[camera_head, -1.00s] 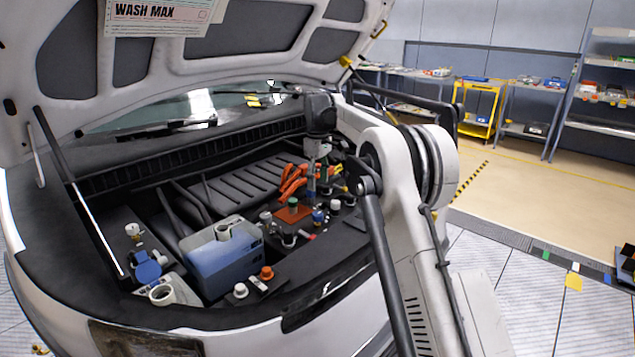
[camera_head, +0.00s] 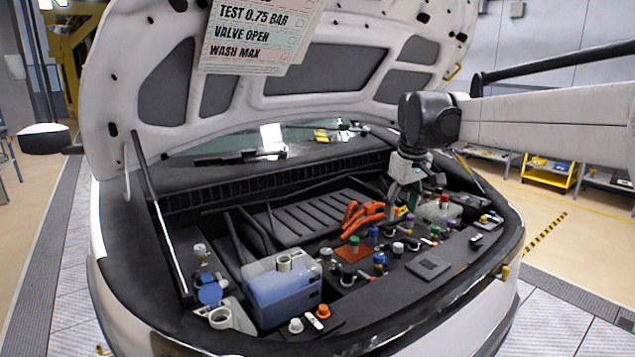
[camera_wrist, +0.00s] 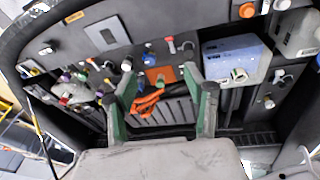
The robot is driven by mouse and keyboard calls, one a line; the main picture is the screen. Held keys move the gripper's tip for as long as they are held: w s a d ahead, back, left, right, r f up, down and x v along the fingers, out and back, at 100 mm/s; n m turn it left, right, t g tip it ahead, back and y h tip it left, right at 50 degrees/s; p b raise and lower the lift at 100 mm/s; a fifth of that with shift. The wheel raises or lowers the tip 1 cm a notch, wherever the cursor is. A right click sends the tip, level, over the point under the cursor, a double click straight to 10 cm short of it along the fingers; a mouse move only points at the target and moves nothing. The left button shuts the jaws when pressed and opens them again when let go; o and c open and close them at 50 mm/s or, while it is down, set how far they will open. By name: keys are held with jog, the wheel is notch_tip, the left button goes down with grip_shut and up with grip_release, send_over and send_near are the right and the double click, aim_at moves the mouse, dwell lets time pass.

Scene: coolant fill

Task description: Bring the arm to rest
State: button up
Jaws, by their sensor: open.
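My gripper (camera_head: 400,190) hangs from my arm over the right half of the open engine bay in the head view. In the wrist view its two green-and-grey fingers (camera_wrist: 160,72) are spread wide apart with nothing held between them. Beyond the fingers, orange cables (camera_wrist: 146,102) lie in the bay; the same cables (camera_head: 362,213) show just left of my gripper in the head view. The exact gap between my fingertips and the bay parts is hard to tell.
The raised hood (camera_head: 240,90) with a checklist sheet (camera_head: 262,35) rises above the bay. A prop rod (camera_head: 165,235) stands at left. A blue-grey tank (camera_head: 285,290), small coloured caps and a dark flat plate (camera_head: 428,265) fill the bay. Shelving stands behind at right.

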jog(key=s+m+t, duration=0.2)
jog(key=s+m, duration=0.1)
jog(key=s, duration=1.7)
jog(key=s+f+m+t, duration=0.2)
jog(key=s+f, duration=0.8)
jog(key=s, duration=0.5)
jog(key=shift+f+m, duration=0.3)
jog(key=shift+f, duration=0.05)
